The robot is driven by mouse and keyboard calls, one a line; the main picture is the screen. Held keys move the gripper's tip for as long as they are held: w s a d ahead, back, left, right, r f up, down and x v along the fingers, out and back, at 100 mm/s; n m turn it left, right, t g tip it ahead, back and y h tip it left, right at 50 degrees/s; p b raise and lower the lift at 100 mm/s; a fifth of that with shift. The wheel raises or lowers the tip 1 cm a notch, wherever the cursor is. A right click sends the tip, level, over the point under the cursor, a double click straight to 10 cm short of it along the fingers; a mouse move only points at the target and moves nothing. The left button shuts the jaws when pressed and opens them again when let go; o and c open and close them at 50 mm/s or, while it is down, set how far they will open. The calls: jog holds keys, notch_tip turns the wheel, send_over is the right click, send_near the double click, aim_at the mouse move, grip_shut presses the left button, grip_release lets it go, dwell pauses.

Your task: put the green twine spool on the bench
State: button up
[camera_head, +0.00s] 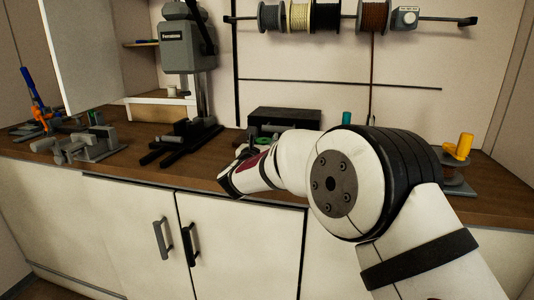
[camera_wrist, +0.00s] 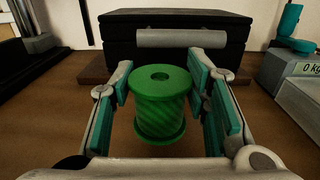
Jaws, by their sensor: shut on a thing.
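The green twine spool (camera_wrist: 160,110) stands upright between the teal pads of my gripper (camera_wrist: 162,95), which is shut on it. In the wrist view the wooden bench top (camera_wrist: 65,110) shows below and around the spool. I cannot tell whether the spool's lower flange touches the bench or hangs just above it. In the head view my arm reaches over the front edge of the bench (camera_head: 140,170), and it hides most of the gripper and the spool.
A black box (camera_head: 285,117) stands just behind the spool. A grey scale (camera_wrist: 298,90) is to its right. A drill press (camera_head: 187,60) and a grey vise (camera_head: 90,148) stand left. Spools hang on a rail (camera_head: 440,18) above; a yellow-handled device (camera_head: 458,150) is far right.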

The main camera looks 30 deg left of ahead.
jog(key=shift+w+d+f, duration=0.1)
jog(key=shift+w+d, duration=0.1)
jog(key=shift+w, duration=0.25)
jog(key=f, duration=0.3)
jog(key=shift+w+f, duration=0.2)
jog(key=shift+f, duration=0.05)
jog(key=o, duration=1.2)
jog(key=shift+c, duration=0.2)
jog(key=shift+s, duration=0.2)
jog(key=v, duration=1.1)
jog(key=shift+s+d, duration=0.1)
jog(key=shift+s, duration=0.25)
